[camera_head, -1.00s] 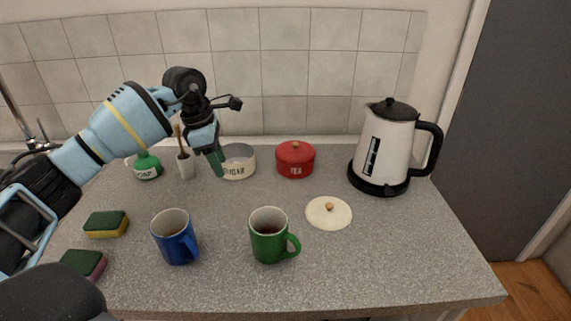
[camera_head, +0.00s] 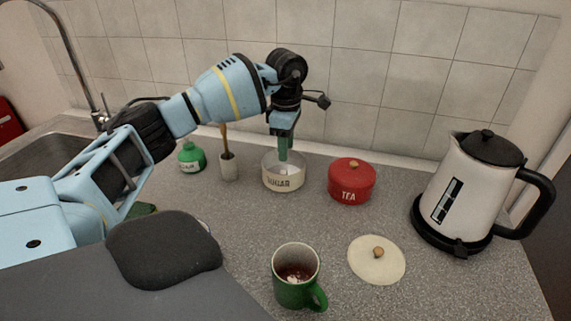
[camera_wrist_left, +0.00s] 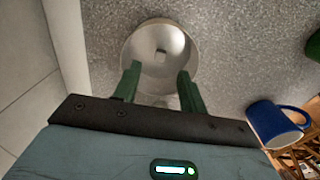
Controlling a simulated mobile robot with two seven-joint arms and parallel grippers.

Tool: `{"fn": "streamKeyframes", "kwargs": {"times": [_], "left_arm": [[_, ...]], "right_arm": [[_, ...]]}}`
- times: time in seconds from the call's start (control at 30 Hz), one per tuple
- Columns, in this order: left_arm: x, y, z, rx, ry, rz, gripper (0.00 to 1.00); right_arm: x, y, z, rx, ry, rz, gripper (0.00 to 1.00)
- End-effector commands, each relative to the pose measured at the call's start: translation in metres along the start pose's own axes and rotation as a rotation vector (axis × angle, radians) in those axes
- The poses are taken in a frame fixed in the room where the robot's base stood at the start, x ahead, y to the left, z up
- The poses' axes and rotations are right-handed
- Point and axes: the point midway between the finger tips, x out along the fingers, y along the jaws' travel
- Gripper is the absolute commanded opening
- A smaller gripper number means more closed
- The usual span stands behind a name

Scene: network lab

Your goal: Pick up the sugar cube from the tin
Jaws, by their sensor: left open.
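The open sugar tin (camera_head: 283,184), cream with a SUGAR label, stands on the counter near the back wall. The wrist view looks down into the tin (camera_wrist_left: 135,48), where a small white sugar cube (camera_wrist_left: 160,56) lies on the bottom. My left gripper (camera_head: 283,152) is above the tin's opening, pointing down. In the left wrist view the green fingers (camera_wrist_left: 159,73) are spread apart and empty, with the cube seen between and beyond their tips. My right gripper is not in view.
The red TEA tin (camera_head: 351,184) stands right of the sugar tin. The cream lid (camera_head: 376,264), green mug (camera_head: 291,290) and kettle (camera_head: 465,190) are farther right or forward. A blue mug (camera_wrist_left: 272,122) shows in the wrist view.

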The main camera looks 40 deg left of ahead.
Motion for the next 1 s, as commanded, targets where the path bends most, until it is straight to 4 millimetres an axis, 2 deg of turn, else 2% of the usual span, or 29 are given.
{"fn": "streamKeyframes", "kwargs": {"times": [0.13, 0.37, 0.7, 1.0], "left_arm": [[0.016, -0.001, -0.001, 0.0, 0.002, -0.002, 0.42], [0.024, -0.001, -0.001, 0.0, 0.002, -0.002, 0.42], [0.066, -0.004, -0.003, 0.0, 0.001, -0.001, 0.42], [0.071, -0.004, -0.003, 0.0, 0.001, -0.001, 0.42]], "right_arm": [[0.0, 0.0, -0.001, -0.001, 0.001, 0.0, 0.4], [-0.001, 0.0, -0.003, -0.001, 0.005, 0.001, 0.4], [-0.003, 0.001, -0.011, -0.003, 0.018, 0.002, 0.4], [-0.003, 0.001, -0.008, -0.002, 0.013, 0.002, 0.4]]}}
